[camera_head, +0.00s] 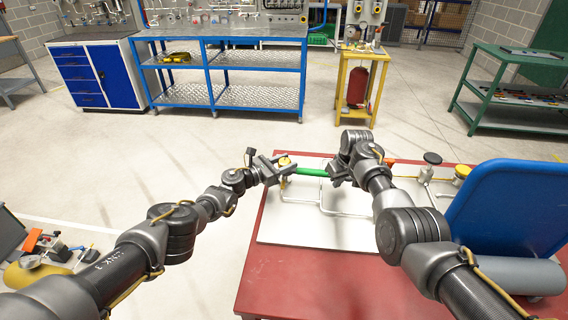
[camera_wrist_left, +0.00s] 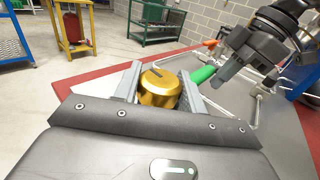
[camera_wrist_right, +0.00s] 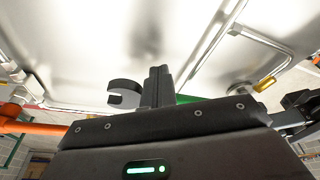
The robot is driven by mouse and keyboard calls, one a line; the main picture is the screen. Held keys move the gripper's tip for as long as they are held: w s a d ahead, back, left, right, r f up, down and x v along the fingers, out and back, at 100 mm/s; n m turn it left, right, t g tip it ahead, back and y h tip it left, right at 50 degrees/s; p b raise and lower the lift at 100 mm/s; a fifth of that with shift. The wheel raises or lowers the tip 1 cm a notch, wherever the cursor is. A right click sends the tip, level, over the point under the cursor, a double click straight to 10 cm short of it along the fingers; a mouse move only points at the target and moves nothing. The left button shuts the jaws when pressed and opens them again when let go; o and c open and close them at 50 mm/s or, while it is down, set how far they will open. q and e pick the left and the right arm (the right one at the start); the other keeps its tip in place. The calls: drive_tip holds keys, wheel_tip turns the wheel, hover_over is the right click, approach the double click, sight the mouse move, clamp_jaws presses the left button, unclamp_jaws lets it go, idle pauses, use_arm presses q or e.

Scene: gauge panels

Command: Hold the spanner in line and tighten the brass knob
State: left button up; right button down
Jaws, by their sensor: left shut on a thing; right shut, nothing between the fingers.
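A brass knob (camera_head: 284,160) stands at the left end of the panel, at a pipe. My left gripper (camera_head: 272,168) is shut on it; in the left wrist view the brass knob (camera_wrist_left: 160,87) sits between both fingers. The green-handled spanner (camera_head: 311,172) reaches from beside the knob rightward to my right gripper (camera_head: 343,174). In the right wrist view the spanner's dark open jaw (camera_wrist_right: 124,93) shows left of my fingers and its green handle to the right. The right fingers are together with nothing between them, in front of the spanner; contact is unclear.
The pale panel (camera_head: 278,232) with pipes lies on a red table (camera_head: 290,285). An orange lever (camera_head: 389,161), a dark knob (camera_head: 432,158) and a yellow part (camera_head: 463,171) stand at the right. A blue chair-like back (camera_head: 510,210) blocks the right side. The panel's front is clear.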

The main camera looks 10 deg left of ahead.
use_arm(q)
drive_tip(key=shift+a, duration=0.15)
idle(0.4)
drive_tip(key=o, duration=1)
drive_tip(key=shift+a, duration=0.1)
drive_tip(key=shift+c, duration=0.2)
drive_tip(key=shift+s, duration=0.1)
drive_tip(key=shift+s+a, duration=0.15)
drive_tip(key=shift+a, duration=0.15)
drive_tip(key=v, duration=1.1)
drive_tip(key=shift+c, duration=0.2)
